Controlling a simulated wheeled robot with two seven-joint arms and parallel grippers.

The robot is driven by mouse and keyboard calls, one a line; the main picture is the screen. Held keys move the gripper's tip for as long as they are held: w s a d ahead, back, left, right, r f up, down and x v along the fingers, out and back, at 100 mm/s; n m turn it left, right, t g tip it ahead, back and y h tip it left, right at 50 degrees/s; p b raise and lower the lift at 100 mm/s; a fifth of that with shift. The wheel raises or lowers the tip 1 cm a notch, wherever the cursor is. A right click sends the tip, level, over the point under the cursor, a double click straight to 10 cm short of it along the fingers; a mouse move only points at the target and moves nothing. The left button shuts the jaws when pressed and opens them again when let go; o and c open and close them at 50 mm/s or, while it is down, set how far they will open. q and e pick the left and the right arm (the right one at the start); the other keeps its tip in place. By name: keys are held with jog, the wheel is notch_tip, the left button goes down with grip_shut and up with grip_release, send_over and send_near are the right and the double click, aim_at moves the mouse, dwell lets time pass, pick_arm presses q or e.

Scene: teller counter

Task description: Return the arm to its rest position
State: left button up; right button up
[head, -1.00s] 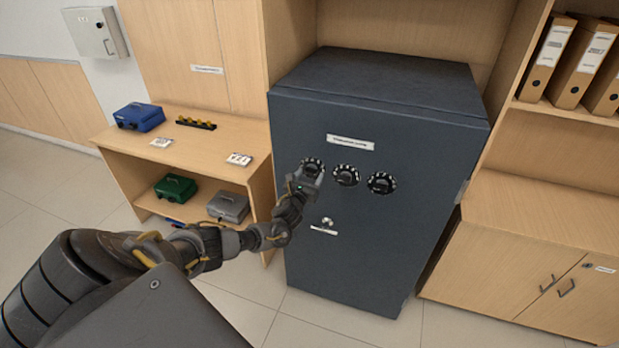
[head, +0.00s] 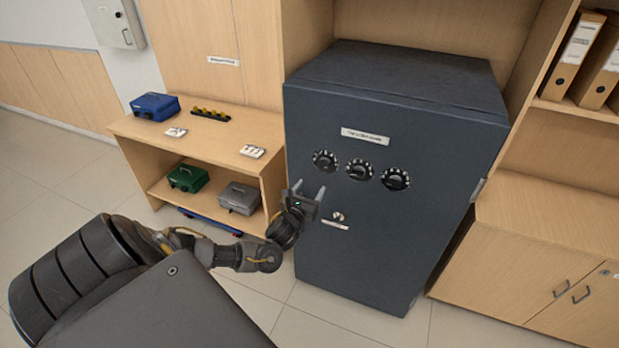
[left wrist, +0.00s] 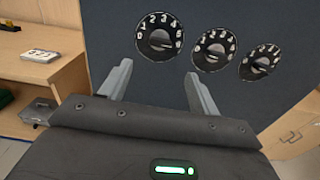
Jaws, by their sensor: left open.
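My left gripper (head: 309,190) is open and empty in front of the dark safe (head: 400,250), below and left of its dials. In the left wrist view, its two fingers (left wrist: 155,85) stand apart, with nothing between them but the safe's front behind. The safe bears three round black dials: the left dial (head: 325,161), the middle dial (head: 359,169) and the right dial (head: 395,179). The gripper appears clear of the left dial. My left arm (head: 230,250) reaches in from the lower left. My right gripper is not in view.
A wooden shelf desk (head: 215,142) at left holds a blue cash box (head: 155,106), a green box (head: 187,178) and a grey box (head: 239,198). A wooden cabinet (head: 550,230) stands at right. Open tiled floor (head: 50,190) lies at far left.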

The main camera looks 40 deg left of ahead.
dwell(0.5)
pick_arm(q)
notch_tip(320, 180, down, 18)
jog(key=s+a+n+g+h+b, duration=0.15)
jog(key=n+g, duration=0.25)
jog(key=n, duration=1.1)
jog(key=s+d+f+n+g+h+b, duration=0.1)
jog(key=s+d+f+n+g+b, duration=0.2)
jog(key=s+f+n, duration=0.85)
jog(key=s+d+f+n+g+h+b, duration=0.1)
jog(key=s+d+f+g, duration=0.2)
jog(key=s, duration=0.9)
jog(key=s+d+f+n+g+h+b, duration=0.1)
jog(key=s+d+f+g, duration=0.2)
jog(key=s+d+f, duration=0.6)
jog(key=s+d+f+n+g+h+b, duration=0.1)
jog(key=s+d+f+g, duration=0.2)
jog(key=s+d+f, duration=0.4)
jog(key=s+f, duration=0.6)
jog(key=s, duration=0.4)
jog(key=shift+f, duration=0.4)
